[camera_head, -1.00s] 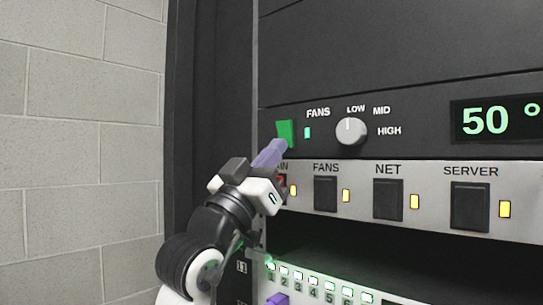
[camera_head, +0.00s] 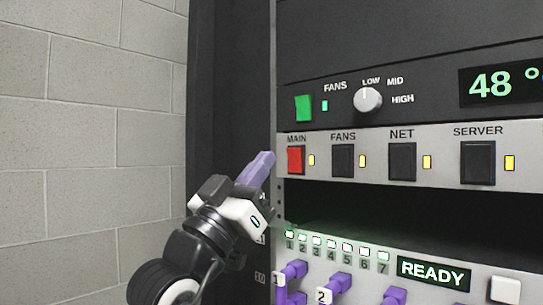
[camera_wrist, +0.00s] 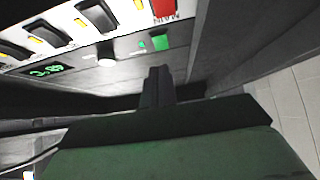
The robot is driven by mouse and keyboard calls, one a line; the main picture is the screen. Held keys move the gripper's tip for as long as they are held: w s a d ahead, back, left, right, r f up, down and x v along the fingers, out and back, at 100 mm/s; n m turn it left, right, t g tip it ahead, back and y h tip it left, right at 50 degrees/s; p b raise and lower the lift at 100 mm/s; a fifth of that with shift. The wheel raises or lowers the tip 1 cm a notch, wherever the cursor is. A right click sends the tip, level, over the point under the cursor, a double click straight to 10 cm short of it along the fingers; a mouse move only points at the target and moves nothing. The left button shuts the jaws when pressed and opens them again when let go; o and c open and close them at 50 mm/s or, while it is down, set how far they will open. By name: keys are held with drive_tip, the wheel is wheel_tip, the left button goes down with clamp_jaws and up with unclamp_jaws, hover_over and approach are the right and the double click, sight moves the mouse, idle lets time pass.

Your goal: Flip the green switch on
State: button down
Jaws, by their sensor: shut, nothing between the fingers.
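The switch also shows in the wrist view (camera_wrist: 160,42), in front of the fingers. My gripper (camera_head: 266,158) is shut and empty, with its purple fingers together. It is below and left of the green switch, apart from it, near the left edge of the panels. In the wrist view the dark fingers (camera_wrist: 157,80) point toward the panel. No part of the switch is hidden in the head view.
A red MAIN switch (camera_head: 296,160) sits just below, beside black FANS (camera_head: 343,160), NET (camera_head: 402,161) and SERVER (camera_head: 478,162) switches. A knob (camera_head: 367,100) points near LOW. The display (camera_head: 500,85) reads 48. Purple plugs (camera_head: 341,284) sit lower down. A block wall stands left.

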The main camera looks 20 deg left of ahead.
drive_tip(key=shift+v, duration=1.1)
